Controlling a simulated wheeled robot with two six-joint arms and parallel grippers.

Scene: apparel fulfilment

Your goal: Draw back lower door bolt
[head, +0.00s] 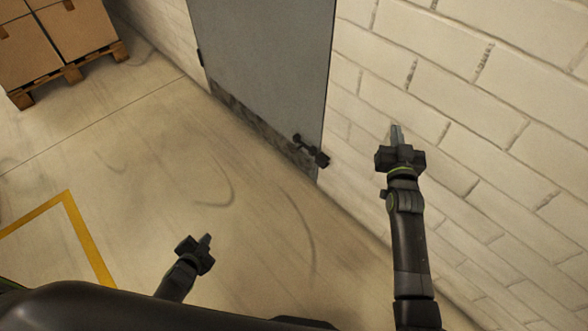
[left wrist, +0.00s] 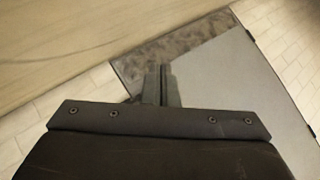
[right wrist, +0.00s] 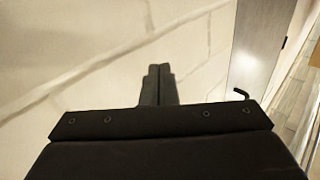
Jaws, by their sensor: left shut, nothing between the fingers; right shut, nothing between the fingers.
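The grey door (head: 268,60) stands at the top centre of the head view. A black bolt (head: 311,150) sits at the door's lower right corner, near the floor. In the right wrist view a dark bent bolt handle (right wrist: 242,93) shows at the right, by the door (right wrist: 262,45). My right gripper (head: 397,134) is shut and empty, to the right of the bolt and apart from it, in front of the brick wall. My left gripper (head: 207,240) is shut and empty over the floor, left of and well short of the bolt. The left wrist view shows the door's scuffed lower panel (left wrist: 170,58).
A white brick wall (head: 480,110) runs right of the door. Cartons (head: 75,30) on a wooden pallet (head: 72,72) stand at the top left. A yellow floor line (head: 88,240) is at the lower left. The floor before the door is clear.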

